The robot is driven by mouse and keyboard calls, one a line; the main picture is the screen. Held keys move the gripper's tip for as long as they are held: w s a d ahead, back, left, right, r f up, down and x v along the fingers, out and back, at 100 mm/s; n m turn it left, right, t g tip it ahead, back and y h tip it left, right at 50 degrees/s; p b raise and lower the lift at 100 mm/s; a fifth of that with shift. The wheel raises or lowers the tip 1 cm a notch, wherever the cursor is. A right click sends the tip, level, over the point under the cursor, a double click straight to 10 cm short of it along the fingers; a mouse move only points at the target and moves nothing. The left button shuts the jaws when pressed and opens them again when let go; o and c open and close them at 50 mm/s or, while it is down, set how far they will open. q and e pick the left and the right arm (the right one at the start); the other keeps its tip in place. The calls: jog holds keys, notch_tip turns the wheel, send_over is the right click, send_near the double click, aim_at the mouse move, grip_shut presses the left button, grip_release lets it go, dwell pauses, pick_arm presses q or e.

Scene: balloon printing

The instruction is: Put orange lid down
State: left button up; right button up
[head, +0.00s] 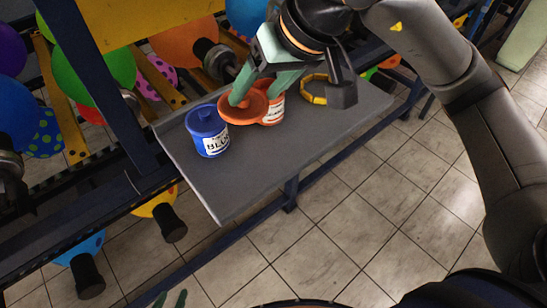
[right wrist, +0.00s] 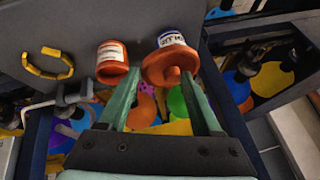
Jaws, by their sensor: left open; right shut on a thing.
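The orange lid (head: 240,109) is a round disc with a knob on top. It is in my right gripper (head: 262,84), between the blue can and the orange can. In the right wrist view the lid (right wrist: 168,62) shows at the fingertips, its knob between the green fingers (right wrist: 160,78). The orange can (head: 273,112) stands upright on the grey shelf with a white label; its top is partly hidden by the lid and fingers. I cannot tell whether the lid touches a surface. My left gripper (head: 171,299) is open at the bottom edge, mostly cut off.
A yellow ring-shaped thing (head: 314,90) lies to the right on the grey shelf (head: 255,165). The shelf's front is bare. Balloons (head: 112,68) and dark rack bars are at left.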

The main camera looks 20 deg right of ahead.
jog(key=s+a+b, duration=0.1)
jog(key=s+a, duration=0.5)
jog(key=s, duration=0.4)
jog(key=w+d+f, duration=0.4)
jog(key=w, duration=0.1)
jog(key=w+d+f, duration=0.5)
jog(key=shift+w+d+f+p, duration=0.15)
jog(key=shift+f+p, duration=0.1)
jog(key=shift+p, duration=0.15)
jog(key=shift+f+p, duration=0.35)
jog(key=shift+f, duration=1.3)
jog(key=shift+d+f+b, duration=0.1)
jog(key=shift+f+b, duration=0.45)
jog(key=shift+b, duration=0.3)
jog(key=shift+f, duration=0.1)
